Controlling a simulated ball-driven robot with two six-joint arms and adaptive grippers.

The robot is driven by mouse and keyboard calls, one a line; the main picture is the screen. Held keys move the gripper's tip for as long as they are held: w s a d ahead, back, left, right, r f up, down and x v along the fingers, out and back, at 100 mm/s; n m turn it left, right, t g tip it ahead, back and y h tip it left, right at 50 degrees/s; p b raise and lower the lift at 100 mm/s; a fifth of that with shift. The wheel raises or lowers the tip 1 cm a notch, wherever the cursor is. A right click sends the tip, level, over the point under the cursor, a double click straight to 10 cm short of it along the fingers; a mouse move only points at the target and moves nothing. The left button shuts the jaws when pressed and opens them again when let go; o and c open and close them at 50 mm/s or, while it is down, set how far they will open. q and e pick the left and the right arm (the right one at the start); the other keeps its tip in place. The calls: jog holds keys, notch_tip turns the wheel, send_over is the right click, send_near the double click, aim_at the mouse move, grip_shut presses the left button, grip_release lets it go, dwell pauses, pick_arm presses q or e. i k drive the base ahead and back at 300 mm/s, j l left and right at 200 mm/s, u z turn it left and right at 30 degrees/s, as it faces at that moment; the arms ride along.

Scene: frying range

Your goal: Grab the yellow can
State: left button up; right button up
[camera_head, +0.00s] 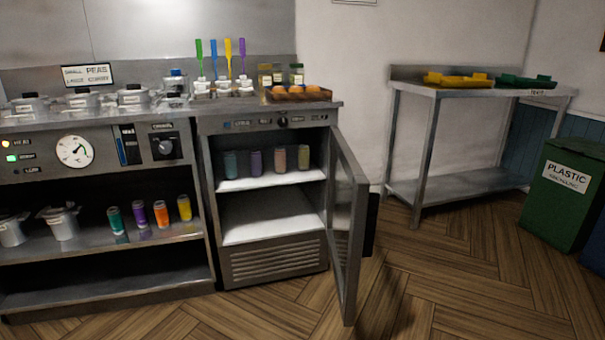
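A yellow can (184,208) stands upright on the open shelf of the left counter, at the right end of a row. An orange can (161,214), a purple can (140,215) and a teal can (115,220) stand to its left. A second, duller yellowish can (304,157) stands at the right end of a row inside the open cabinet, beside a pinkish-orange can (280,159), a purple can (255,162) and a teal can (231,164). Neither of my grippers is in view.
The cabinet door (348,225) stands open toward me, right of the cabinet. Pots (62,223) share the can shelf at left. A steel table (455,92) with yellow and green trays and a green plastic bin (561,195) stand at right. The wooden floor (450,290) is clear.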

aim_at(183, 202)
jog(key=i+l+u, duration=0.3)
jog(key=i+l, duration=1.1)
jog(key=l, duration=0.2)
jog(key=i+l+u, duration=0.1)
jog(key=l, duration=0.3)
jog(key=i+u, duration=0.1)
jog(key=u, duration=1)
jog(key=i+j+z, duration=0.1)
jog(key=i+j, duration=0.1)
jog(key=j, duration=0.3)
jog(key=i+j, duration=0.15)
jog(key=j, duration=0.25)
jog(key=i+j, duration=0.1)
jog(key=j, duration=0.35)
